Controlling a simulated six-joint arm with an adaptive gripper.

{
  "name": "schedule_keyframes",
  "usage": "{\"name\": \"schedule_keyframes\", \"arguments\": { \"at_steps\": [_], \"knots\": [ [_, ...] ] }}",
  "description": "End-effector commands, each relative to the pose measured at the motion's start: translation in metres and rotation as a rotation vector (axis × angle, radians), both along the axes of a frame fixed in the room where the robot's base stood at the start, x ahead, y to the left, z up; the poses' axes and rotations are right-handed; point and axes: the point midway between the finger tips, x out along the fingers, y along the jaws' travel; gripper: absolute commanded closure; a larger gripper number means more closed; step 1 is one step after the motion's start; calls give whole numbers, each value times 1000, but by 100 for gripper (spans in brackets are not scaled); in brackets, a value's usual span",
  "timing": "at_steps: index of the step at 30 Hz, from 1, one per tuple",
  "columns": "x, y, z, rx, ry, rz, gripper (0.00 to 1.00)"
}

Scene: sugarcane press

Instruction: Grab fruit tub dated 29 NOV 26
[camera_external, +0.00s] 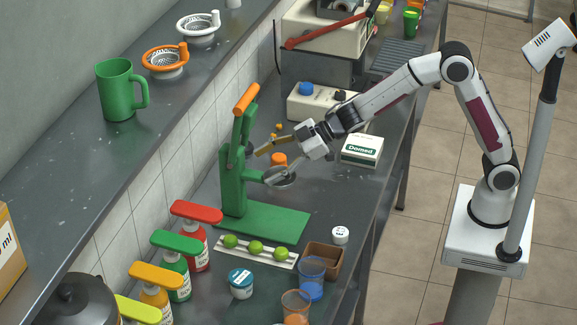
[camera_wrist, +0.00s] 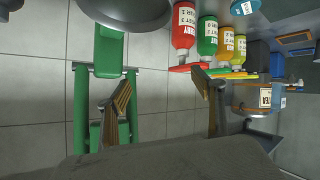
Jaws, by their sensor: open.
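A small tub with a blue lid (camera_external: 241,280) stands on the counter in front of the green press; its printing is too small to read. What looks like the same blue lid shows at the top edge of the wrist view (camera_wrist: 249,8). A smaller tub with a white lid (camera_external: 340,235) stands farther right, its date also unreadable. My gripper (camera_external: 264,168) is open and empty beside the press's upright, well above and behind both tubs. Its two spread fingers show in the wrist view (camera_wrist: 163,93), with nothing between them.
The green press (camera_external: 235,175) with an orange handle stands close by my fingers. Several sauce bottles (camera_external: 195,240) line the wall side. Limes lie on a white tray (camera_external: 285,261) near a brown box (camera_external: 322,260) and a blue cup (camera_external: 311,279). A Domed box (camera_external: 362,151) sits behind.

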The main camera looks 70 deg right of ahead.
Motion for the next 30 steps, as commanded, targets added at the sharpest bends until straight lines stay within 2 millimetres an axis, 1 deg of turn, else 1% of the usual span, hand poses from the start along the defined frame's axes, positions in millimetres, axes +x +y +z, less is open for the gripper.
{"name": "schedule_keyframes", "arguments": {
  "at_steps": [1, 3, 10, 17, 21, 24, 27, 30],
  "knots": [
    [3, 13, -11, 7, 3, 33, 33],
    [4, 29, -22, 21, 4, 77, 33],
    [2, 82, -63, 71, 19, 222, 33],
    [-11, 127, -103, 124, 49, 359, 33],
    [-23, 151, -127, 154, 74, 438, 33],
    [-30, 155, -148, 165, 98, 471, 33],
    [-36, 160, -162, 175, 115, 500, 33],
    [-40, 163, -172, 182, 127, 520, 33]
  ]
}}
